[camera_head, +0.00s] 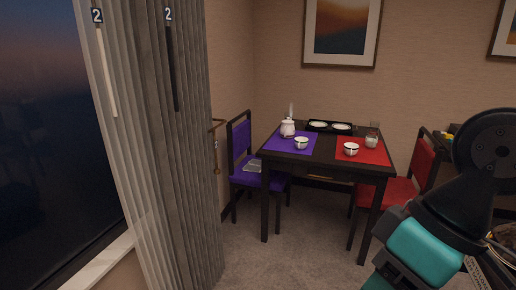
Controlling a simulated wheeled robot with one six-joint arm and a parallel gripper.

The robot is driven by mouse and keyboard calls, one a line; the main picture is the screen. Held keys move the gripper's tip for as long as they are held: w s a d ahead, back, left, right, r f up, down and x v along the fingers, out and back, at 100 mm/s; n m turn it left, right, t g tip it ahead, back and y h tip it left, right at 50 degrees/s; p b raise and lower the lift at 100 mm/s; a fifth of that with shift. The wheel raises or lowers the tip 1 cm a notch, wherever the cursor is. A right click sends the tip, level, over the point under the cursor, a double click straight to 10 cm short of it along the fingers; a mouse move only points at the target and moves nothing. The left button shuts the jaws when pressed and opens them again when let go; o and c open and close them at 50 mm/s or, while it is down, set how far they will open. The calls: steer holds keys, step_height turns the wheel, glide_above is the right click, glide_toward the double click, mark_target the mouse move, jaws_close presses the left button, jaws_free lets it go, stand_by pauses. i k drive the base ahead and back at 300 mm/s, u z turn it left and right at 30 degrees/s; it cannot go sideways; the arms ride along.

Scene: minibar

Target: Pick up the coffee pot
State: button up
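A small white pot (288,129), which looks like the coffee pot, stands upright on the purple mat (274,146) at the left side of a dark table (325,166). A pale upright shape (291,109) shows just above or behind it; I cannot tell what it is. Another small whitish vessel (371,141) stands on the red mat (375,157) at the right. My arm is at the lower right, well in front of the table and apart from the pot. My gripper's fingers do not show.
White cups stand on the purple mat (301,143) and red mat (351,149). A black tray (330,132) with white dishes is at the back. A purple chair (240,160) and red chair (423,160) flank the table. A grey curtain (165,150) fills the left. Carpet in front (310,235) is clear.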

mark_target(288, 129)
steer(key=i, duration=3.65)
steer(key=z, duration=0.1)
